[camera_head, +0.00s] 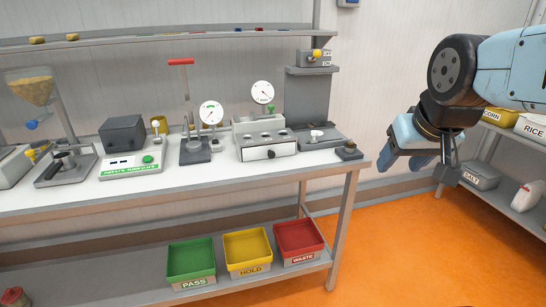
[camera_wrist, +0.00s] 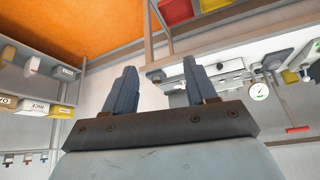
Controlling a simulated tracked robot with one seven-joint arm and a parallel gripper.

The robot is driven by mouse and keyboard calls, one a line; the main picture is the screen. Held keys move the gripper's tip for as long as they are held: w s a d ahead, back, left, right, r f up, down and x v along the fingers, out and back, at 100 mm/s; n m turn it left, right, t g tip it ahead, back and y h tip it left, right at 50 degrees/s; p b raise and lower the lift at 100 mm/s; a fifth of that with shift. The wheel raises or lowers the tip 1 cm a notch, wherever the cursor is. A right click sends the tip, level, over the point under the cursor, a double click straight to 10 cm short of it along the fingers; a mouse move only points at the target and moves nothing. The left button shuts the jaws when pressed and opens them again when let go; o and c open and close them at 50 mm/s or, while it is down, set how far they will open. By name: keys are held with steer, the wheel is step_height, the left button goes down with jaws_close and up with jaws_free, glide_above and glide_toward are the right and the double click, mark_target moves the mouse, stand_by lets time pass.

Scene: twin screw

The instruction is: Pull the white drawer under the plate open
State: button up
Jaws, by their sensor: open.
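The white drawer (camera_head: 268,153) is the front of a white box on the workbench, with a small dark knob in its middle. It looks closed. The plate (camera_head: 264,138) with several round holes lies on top of it. My gripper (camera_head: 414,160) hangs in the air to the right of the bench, well apart from the drawer. In the wrist view my gripper (camera_wrist: 158,85) has its two fingers spread, with nothing between them.
Dial gauges (camera_head: 211,113) and a red-handled press (camera_head: 181,63) stand left of and behind the drawer. A small dark block (camera_head: 349,152) sits at the bench's right end. Green, yellow and red bins (camera_head: 299,240) are on the lower shelf. A storage rack (camera_head: 515,140) stands at right.

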steer(key=w+a+f+n+t, duration=0.1)
steer(key=w+a+f, duration=0.1)
steer(key=w, duration=0.5)
steer(key=w+a+f+n+t, duration=0.1)
steer(key=w+a+f+t, duration=0.1)
steer(key=w, duration=0.5)
steer(key=n+t+y, duration=0.1)
steer(key=t+y, duration=0.4)
steer(key=t, duration=0.3)
glide_toward(272, 155)
steer(key=x, duration=0.8)
steer(key=shift+w+f, duration=0.1)
steer(key=shift+w, duration=0.1)
jaws_close()
